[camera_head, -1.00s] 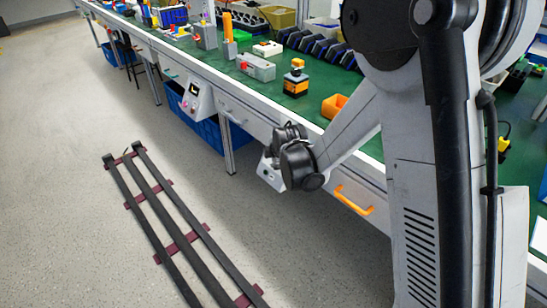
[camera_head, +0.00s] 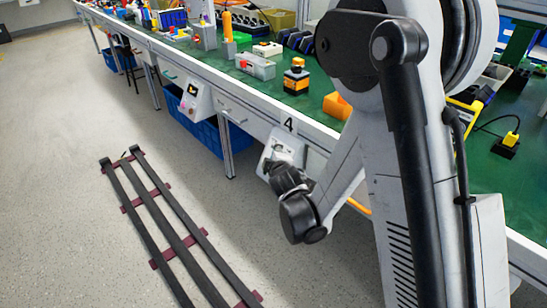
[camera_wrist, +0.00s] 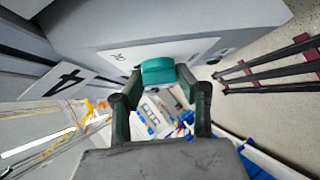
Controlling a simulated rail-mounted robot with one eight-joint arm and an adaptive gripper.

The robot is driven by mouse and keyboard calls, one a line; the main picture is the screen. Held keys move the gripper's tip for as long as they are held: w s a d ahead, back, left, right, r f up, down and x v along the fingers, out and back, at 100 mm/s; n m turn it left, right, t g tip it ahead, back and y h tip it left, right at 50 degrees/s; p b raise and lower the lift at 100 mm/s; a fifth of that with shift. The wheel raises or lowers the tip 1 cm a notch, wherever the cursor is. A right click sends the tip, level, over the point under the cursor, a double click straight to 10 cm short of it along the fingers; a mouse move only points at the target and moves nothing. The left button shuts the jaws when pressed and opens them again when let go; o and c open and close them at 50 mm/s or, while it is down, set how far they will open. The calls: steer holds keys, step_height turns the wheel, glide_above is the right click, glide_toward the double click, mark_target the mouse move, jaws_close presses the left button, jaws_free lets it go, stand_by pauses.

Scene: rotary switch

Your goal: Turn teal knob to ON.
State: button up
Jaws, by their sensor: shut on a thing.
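The teal knob (camera_wrist: 157,73) sits on a grey switch box with a white label plate (camera_wrist: 115,53) in the wrist view. The fingertips of my gripper (camera_wrist: 159,80) are on either side of the knob, and the gripper is shut on it. Small dark marks show on the plate left and right of the knob, but I cannot read ON there. In the head view, my wrist is at the front of the switch box (camera_head: 270,158) under the sign "4", and it hides the knob.
The sign "4" (camera_wrist: 68,78) stands left of the knob in the wrist view. A second control box with buttons (camera_head: 195,101) hangs farther along the green workbench (camera_head: 262,98). Dark rails (camera_head: 160,215) lie on the otherwise open floor at left.

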steer(key=shift+m+t, duration=0.5)
steer(key=shift+m, duration=0.1)
stand_by(0.3)
steer(key=o, duration=1.1)
steer(key=shift+r, duration=0.1)
steer(key=shift+r, duration=4.9)
